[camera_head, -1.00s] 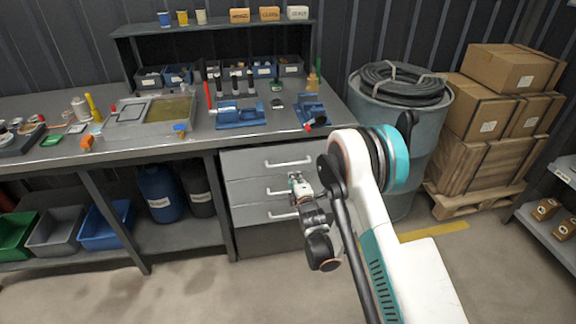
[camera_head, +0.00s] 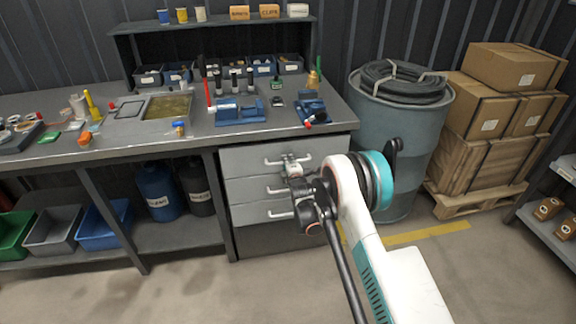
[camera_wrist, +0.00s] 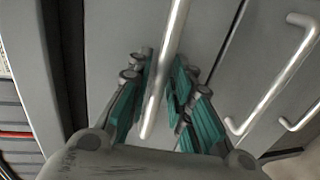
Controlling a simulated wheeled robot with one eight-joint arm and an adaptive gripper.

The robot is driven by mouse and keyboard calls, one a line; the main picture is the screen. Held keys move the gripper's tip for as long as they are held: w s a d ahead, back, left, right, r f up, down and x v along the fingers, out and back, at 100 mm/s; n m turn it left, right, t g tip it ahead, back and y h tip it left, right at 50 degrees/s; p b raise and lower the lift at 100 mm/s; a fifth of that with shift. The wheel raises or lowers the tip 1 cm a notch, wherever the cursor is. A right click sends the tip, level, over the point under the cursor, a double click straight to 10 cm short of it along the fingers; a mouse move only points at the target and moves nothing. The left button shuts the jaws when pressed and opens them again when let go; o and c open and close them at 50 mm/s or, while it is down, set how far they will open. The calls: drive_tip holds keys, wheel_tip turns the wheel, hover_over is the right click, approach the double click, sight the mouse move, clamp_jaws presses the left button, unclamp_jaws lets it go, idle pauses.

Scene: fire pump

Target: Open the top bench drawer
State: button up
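The top bench drawer (camera_head: 244,160) is the uppermost of three light grey drawers under the right part of the bench. Its front looks flush with the drawers below, so it looks shut. Its silver bar handle (camera_head: 274,161) is partly hidden by my gripper (camera_head: 291,164), which is at the handle's middle to right part. In the wrist view the handle (camera_wrist: 164,70) runs between the teal-padded fingers of my gripper (camera_wrist: 162,88). The fingers stand on both sides of the bar, with narrow gaps visible. My gripper looks open around the handle.
Two more drawer handles, the middle (camera_head: 275,190) and the lower (camera_head: 280,215), are just below. The bench top (camera_head: 300,146) overhangs the drawers. A blue drum (camera_head: 390,150) stands to the right. The floor in front of the drawers is clear.

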drive_tip(key=shift+w, duration=0.1)
drive_tip(key=shift+c, duration=0.6)
clamp_jaws()
